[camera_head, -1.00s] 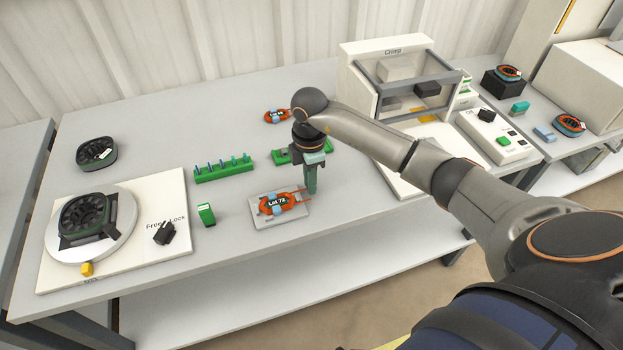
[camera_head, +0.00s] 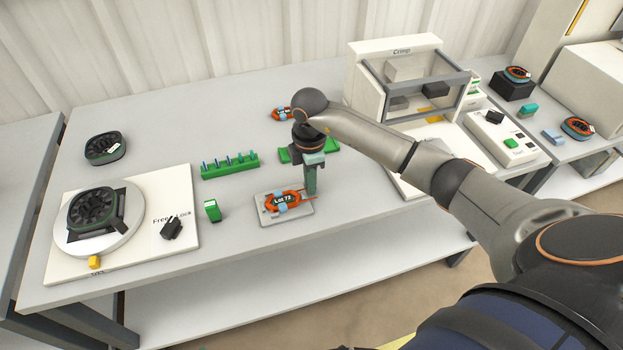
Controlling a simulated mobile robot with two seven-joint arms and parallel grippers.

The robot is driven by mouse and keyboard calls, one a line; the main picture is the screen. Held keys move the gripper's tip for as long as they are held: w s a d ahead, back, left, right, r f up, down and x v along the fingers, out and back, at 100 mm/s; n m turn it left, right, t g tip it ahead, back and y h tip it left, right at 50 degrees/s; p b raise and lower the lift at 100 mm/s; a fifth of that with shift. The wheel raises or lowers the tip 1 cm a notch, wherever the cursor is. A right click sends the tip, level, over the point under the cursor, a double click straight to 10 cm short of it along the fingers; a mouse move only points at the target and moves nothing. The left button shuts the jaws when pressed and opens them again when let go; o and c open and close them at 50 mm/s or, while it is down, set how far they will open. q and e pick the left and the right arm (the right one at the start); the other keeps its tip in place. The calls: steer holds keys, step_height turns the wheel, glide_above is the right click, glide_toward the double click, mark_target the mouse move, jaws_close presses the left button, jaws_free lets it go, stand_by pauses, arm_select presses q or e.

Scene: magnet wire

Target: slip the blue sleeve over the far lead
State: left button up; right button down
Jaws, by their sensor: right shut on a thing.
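An orange coil labelled "Lot 72" (camera_head: 287,202) with light-blue clips lies on a small grey plate (camera_head: 268,217). Its thin reddish leads stick out to the right. My right gripper (camera_head: 311,193) points straight down at the coil's right side, by the lead ends. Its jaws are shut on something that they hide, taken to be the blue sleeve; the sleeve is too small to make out. I cannot tell whether it touches the far lead. A green rack (camera_head: 230,170) with several upright blue pieces stands to the left. My left gripper is not in view.
A green tray (camera_head: 326,150) and another orange coil (camera_head: 281,114) lie behind my right gripper. The crimp machine (camera_head: 375,95) stands at the right. A small green block (camera_head: 212,210) and a turntable base (camera_head: 181,190) are at the left. The table in front of the coil plate is clear.

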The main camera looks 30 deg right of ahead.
steer(key=shift+w+a, duration=0.15)
steer(key=shift+a, duration=0.3)
stand_by(0.5)
steer(key=c, duration=0.8)
jaws_free()
steer(key=shift+o, duration=0.2)
step_height(320, 180, up, 5)
steer(key=p, duration=0.5)
steer(key=shift+r, duration=0.1)
